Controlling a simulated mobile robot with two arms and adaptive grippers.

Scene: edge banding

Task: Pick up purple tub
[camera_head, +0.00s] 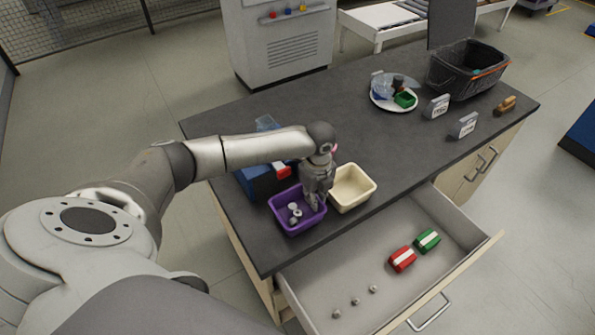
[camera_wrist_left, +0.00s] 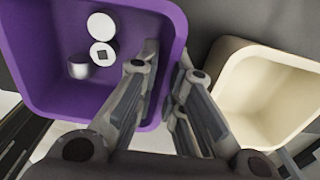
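The purple tub (camera_head: 287,214) stands on the dark worktop near its front left edge, with several small grey and white round parts inside. It also shows in the left wrist view (camera_wrist_left: 60,95). My left gripper (camera_head: 314,204) points down at the tub's right wall. In the left wrist view, my left gripper's fingers (camera_wrist_left: 167,62) straddle that wall, one inside the tub and one outside. They look parted, with purple wall showing between them. The contact at the fingertips is hard to see. My right gripper is not in view.
A cream tub (camera_head: 352,188) stands close on the right, beside the outer finger. A blue bin (camera_head: 256,181) is behind the purple tub, partly hidden by my arm. Below, an open drawer (camera_head: 345,278) holds red and green items. A plate (camera_head: 381,104) and black basket (camera_head: 450,75) are farther back.

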